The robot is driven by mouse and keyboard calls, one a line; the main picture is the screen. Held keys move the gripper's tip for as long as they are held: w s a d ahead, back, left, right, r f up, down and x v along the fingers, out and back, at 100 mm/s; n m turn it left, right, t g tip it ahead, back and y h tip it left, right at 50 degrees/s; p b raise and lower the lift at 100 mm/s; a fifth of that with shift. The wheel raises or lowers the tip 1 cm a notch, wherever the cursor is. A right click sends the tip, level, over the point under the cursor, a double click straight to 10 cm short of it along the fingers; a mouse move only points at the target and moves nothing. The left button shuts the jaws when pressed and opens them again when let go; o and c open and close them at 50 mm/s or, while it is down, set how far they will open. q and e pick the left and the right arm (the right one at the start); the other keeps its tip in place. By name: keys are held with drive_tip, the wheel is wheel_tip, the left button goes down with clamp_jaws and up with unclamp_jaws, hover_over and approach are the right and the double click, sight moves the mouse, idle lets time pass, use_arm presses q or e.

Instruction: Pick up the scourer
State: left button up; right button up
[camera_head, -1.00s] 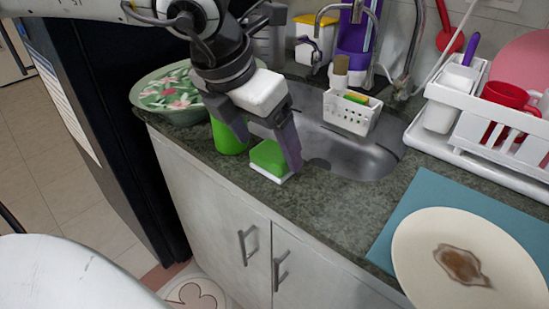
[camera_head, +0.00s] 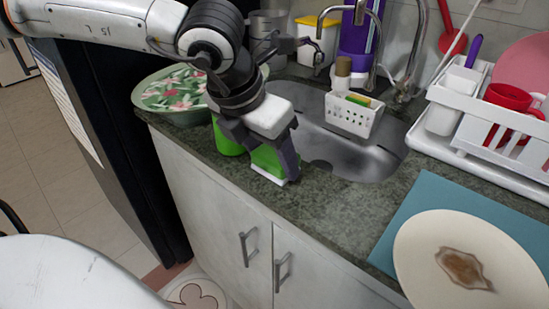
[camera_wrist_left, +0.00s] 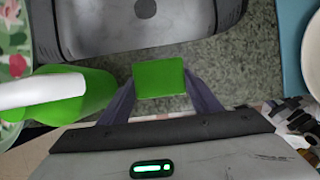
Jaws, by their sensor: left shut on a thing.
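The scourer (camera_head: 267,160) is a green block with a white layer at its bottom. It sits at the front edge of the counter, left of the sink. My left gripper (camera_head: 271,163) comes from above and is shut on the scourer, a finger on each side, partly hiding it. In the left wrist view the scourer's green top (camera_wrist_left: 159,79) lies between the fingertips of the left gripper (camera_wrist_left: 160,88). I cannot tell whether the scourer touches the counter. My right gripper is not in view.
A green bottle (camera_head: 228,138) stands close left of the gripper, with a floral bowl (camera_head: 172,92) beyond it. The sink (camera_head: 345,150) holds a white caddy (camera_head: 352,116) at its back edge. A dish rack (camera_head: 480,125) and a stained plate (camera_head: 440,235) are at the right.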

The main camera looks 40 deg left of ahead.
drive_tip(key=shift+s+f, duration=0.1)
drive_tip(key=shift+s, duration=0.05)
